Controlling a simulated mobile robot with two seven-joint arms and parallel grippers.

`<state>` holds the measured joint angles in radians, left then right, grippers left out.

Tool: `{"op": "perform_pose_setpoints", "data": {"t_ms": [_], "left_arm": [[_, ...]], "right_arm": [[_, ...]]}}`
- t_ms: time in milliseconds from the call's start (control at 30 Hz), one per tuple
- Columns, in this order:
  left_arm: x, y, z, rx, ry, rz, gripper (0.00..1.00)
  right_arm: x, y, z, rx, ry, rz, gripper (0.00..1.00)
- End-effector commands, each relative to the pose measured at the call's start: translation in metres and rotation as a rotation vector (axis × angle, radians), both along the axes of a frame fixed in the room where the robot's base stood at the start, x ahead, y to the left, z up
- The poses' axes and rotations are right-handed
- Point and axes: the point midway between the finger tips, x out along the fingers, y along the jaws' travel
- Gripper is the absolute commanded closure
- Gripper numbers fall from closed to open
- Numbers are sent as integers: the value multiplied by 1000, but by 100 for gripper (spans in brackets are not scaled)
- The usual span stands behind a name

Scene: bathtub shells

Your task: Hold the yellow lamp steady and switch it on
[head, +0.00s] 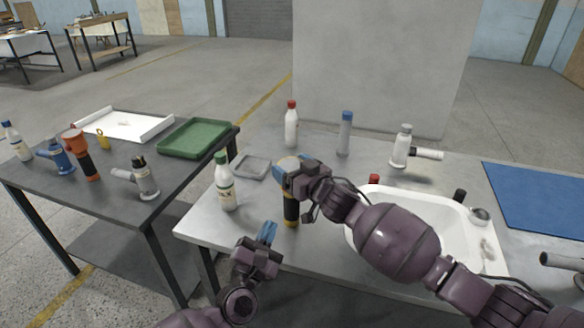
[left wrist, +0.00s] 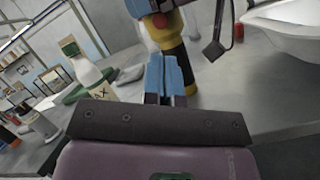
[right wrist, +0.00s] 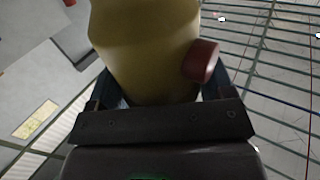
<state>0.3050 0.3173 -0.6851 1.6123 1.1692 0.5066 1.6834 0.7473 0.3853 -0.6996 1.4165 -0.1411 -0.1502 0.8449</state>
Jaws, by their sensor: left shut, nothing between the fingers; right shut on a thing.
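The yellow lamp (head: 291,210) stands upright at the near edge of the metal table, with a dark lower grip and yellow bands. My right gripper (head: 290,174) is shut on its upper body and hides part of it. The lamp's yellow body (right wrist: 145,45) fills the space between the fingers in the right wrist view. A red button (right wrist: 201,62) sticks out from its side and also shows in the left wrist view (left wrist: 154,22). My left gripper (head: 267,233) is shut and empty, left of and below the lamp, its tips (left wrist: 164,72) pointing toward it, apparently apart.
A white bottle with a green cap (head: 226,183) stands left of the lamp, near a grey tray (head: 251,167). A white basin (head: 460,212) lies to the right, behind my right arm. More bottles stand at the back. A dark table (head: 100,205) on the left holds other lamps.

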Motion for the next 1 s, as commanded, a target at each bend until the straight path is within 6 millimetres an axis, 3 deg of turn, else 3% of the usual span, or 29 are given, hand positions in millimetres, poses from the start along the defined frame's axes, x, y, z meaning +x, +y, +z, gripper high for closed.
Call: {"op": "perform_pose_setpoints", "data": {"t_ms": [467, 567, 700, 800, 1000], "left_arm": [[2, -1, 4, 0, -7, -1, 100], [9, -2, 16, -1, -30, -4, 100], [16, -5, 51, -2, -103, -12, 100], [16, -19, 79, 66, -162, -67, 100], [10, -47, 107, 277, -224, -178, 100]], "right_arm": [[0, 0, 0, -1, -1, 0, 53], [0, 0, 0, -1, -1, 0, 53], [0, 0, 0, -1, -1, 0, 53], [0, 0, 0, -1, -1, 0, 53], [0, 0, 0, 0, 0, 0, 53]]}}
